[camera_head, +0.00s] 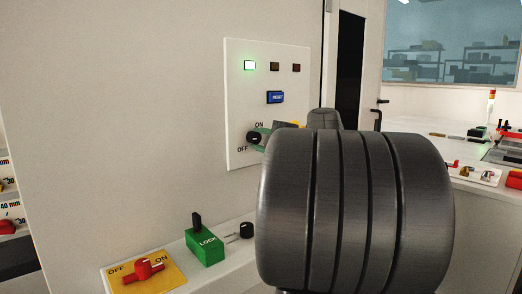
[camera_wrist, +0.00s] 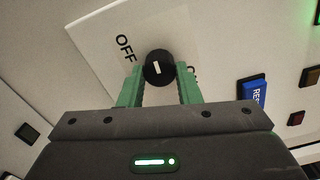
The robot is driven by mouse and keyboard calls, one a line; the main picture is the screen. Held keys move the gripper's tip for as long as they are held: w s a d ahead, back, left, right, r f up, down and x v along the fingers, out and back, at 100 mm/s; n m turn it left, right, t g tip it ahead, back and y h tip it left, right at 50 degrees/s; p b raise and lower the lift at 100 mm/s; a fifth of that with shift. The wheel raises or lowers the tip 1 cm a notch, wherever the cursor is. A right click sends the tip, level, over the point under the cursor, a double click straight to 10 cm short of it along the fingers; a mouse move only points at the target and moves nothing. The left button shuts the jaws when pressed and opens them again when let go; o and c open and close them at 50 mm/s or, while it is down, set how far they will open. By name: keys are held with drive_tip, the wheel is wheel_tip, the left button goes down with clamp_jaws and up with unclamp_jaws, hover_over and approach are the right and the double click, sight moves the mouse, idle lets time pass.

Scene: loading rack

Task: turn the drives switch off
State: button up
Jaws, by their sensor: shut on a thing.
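A black rotary knob (camera_head: 254,139) with a white mark sits on the white wall panel (camera_head: 240,88), between the printed words ON and OFF. In the wrist view the knob (camera_wrist: 158,70) lies between the green fingers of my gripper (camera_wrist: 160,82), which is shut on it. The OFF label shows at upper left there; the ON label is mostly hidden behind the right finger. The white mark is nearly upright in the wrist view; which label it points to is unclear. In the head view my wrist hides most of my gripper (camera_head: 264,138).
The panel has a lit green lamp (camera_head: 250,65), two dark lamps and a blue RESET button (camera_head: 275,97). Below on the ledge are a yellow OFF/ON plate (camera_head: 118,278) with a red handle (camera_head: 144,268) and a green LOCK block (camera_head: 204,247). A bench (camera_head: 425,133) stands right.

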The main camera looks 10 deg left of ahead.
drive_tip(key=shift+n+b, duration=0.3)
drive_tip(key=shift+n, duration=0.2)
drive_tip(key=o, duration=1)
drive_tip(key=shift+c, duration=0.2)
drive_tip(key=v, duration=1.3)
drive_tip(key=shift+s+d, duration=0.25)
drive_tip(key=shift+d, duration=0.05)
drive_tip(key=shift+a, duration=0.1)
drive_tip(key=x, duration=1.3)
drive_tip(key=shift+w+a, duration=0.25)
drive_tip(key=shift+w, duration=0.05)
drive_tip(key=shift+d, duration=0.1)
